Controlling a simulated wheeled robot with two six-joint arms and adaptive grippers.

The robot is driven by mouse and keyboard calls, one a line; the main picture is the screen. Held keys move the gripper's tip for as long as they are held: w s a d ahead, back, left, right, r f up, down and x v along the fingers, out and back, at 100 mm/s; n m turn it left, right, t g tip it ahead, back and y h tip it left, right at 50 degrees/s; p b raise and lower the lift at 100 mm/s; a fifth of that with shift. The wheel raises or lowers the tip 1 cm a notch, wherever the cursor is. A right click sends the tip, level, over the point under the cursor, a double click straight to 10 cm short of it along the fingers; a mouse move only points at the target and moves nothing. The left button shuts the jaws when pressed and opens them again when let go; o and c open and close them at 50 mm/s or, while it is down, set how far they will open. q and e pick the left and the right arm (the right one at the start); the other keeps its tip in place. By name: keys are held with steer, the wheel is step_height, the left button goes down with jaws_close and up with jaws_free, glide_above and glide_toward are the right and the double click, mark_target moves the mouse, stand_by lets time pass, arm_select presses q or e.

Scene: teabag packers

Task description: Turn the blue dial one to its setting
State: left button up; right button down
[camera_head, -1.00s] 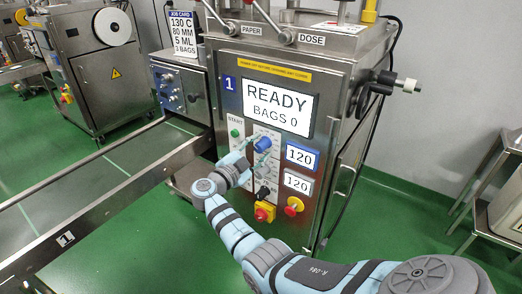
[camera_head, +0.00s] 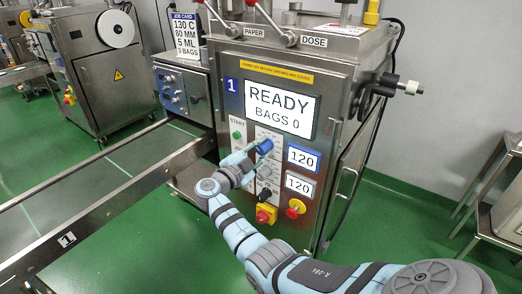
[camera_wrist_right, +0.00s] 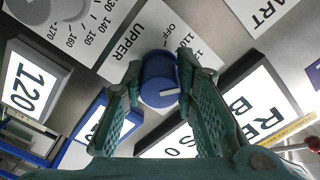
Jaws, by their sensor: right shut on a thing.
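The blue dial (camera_head: 265,146) is on the front panel of machine 1, left of the blue-framed display (camera_head: 303,158) reading 120. My right gripper (camera_head: 256,152) is at the dial. In the right wrist view, the blue dial (camera_wrist_right: 158,72) sits between the two green fingertips (camera_wrist_right: 158,84), which are shut on its sides. A white pointer line shows on its face, pointing right in that picture. The scale label beside it reads UPPER and OFF; part of the scale is hidden by the fingers. My left gripper is out of view.
A job card (camera_head: 186,36) reads 130 C, 80 MM, 5 ML, 3 BAGS. The screen (camera_head: 279,109) reads READY, BAGS 0. Below the dial are a black knob (camera_head: 265,195), a yellow-red switch (camera_head: 266,214) and a second display (camera_head: 298,185) reading 120. A green button (camera_head: 237,135) is left.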

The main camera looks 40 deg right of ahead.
steer(key=shift+m, duration=0.9)
steer(key=shift+m+b, duration=0.3)
steer(key=shift+m, duration=0.9)
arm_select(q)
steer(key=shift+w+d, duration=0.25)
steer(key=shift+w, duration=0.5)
arm_select(e)
steer(key=shift+m, duration=0.4)
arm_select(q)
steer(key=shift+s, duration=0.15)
arm_select(e)
steer(key=c, duration=1.3)
jaws_free()
steer(key=shift+a, duration=0.1)
steer(key=v, duration=1.2)
steer(key=shift+w, duration=0.1)
